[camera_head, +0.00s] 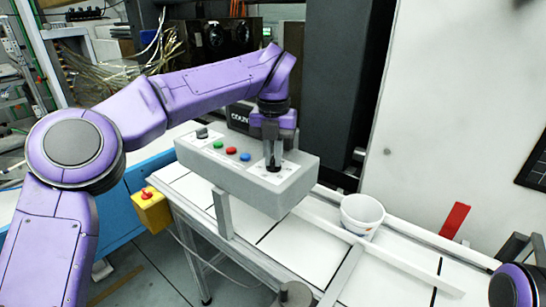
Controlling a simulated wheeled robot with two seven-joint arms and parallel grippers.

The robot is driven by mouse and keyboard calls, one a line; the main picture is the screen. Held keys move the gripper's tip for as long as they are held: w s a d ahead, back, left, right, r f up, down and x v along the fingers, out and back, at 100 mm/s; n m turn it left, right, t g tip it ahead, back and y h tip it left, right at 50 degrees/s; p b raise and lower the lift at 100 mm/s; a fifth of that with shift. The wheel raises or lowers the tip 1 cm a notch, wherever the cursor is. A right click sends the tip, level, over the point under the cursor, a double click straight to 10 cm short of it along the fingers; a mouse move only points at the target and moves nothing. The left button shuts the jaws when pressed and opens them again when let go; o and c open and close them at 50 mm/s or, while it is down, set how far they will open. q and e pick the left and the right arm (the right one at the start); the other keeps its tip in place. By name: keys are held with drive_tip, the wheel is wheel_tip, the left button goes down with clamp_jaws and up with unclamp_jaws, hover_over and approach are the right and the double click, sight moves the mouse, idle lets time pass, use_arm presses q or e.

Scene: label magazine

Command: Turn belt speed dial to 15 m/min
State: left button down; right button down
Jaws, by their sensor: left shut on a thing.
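A grey control box (272,197) stands above the belt in the middle of the head view, with green, red and blue buttons and a small dark knob (202,133) at its left end. My left gripper (272,166) points straight down at the right end of the box's top panel. Its fingers are shut on the black belt speed dial (273,168) there. The gripper hides most of the dial, and its scale and setting are too small to read. Part of my right arm shows at the lower right corner; its gripper is out of the view.
A white conveyor belt (300,245) with dark cross lines runs below the box. A white cup (362,213) stands on the belt to the right. A yellow box with a red emergency button (150,208) is at the left. A red strip (454,220) shows at the right.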

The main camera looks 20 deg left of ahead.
use_arm(q)
drive_tip(key=n+b, duration=0.2)
drive_tip(key=n, duration=0.4)
drive_tip(key=shift+n, duration=0.3)
idle(0.4)
drive_tip(key=c, duration=1.2)
unclamp_jaws()
drive_tip(key=shift+d, duration=0.1)
drive_tip(key=shift+o, duration=0.2)
wheel_tip(320, 180, up, 11)
drive_tip(key=p, duration=0.4)
drive_tip(key=shift+f, duration=0.2)
